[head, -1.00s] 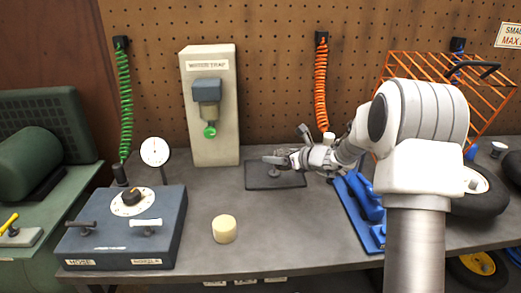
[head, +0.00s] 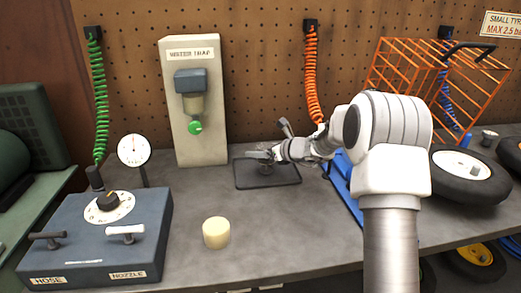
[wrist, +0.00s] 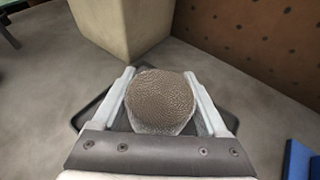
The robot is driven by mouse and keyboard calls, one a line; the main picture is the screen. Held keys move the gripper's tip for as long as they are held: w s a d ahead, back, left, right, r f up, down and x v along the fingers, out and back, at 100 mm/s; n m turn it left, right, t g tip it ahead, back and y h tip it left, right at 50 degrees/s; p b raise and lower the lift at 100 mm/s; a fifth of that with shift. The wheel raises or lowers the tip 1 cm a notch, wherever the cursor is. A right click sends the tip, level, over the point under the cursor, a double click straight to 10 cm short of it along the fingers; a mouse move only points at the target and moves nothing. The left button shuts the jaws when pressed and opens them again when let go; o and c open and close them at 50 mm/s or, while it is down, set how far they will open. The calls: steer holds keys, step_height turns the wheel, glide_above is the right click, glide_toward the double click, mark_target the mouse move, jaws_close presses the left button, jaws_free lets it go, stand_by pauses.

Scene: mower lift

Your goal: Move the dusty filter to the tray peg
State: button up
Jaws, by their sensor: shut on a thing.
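The dusty filter (wrist: 160,98) is a grey-brown, rough-textured round piece. In the wrist view it sits between the two pale fingers of my gripper (wrist: 163,102), which is shut on it. In the head view my gripper (head: 262,157) is over the dark flat tray (head: 246,180) on the bench. The tray's edges also show behind the fingers in the wrist view (wrist: 88,112). The peg is mostly hidden by the gripper and filter. I cannot tell whether the filter is on the peg or just above it.
A cream cylinder (head: 216,232) stands on the bench in front. A water-trap post (head: 193,135) rises behind the tray's left. A blue-grey box with handles (head: 100,240) is at left. A blue piece (head: 340,175), a wheel (head: 468,180) and an orange cage (head: 435,85) are at right.

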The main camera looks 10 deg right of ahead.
mark_target(261, 160)
steer(key=shift+f+b, duration=0.7)
steer(key=shift+f, duration=0.55)
steer(key=shift+f+b, duration=0.6)
stand_by(0.5)
steer(key=o, duration=1)
steer(key=shift+o, duration=0.2)
steer(key=shift+p+v, duration=0.7)
steer(key=shift+v, duration=4.85)
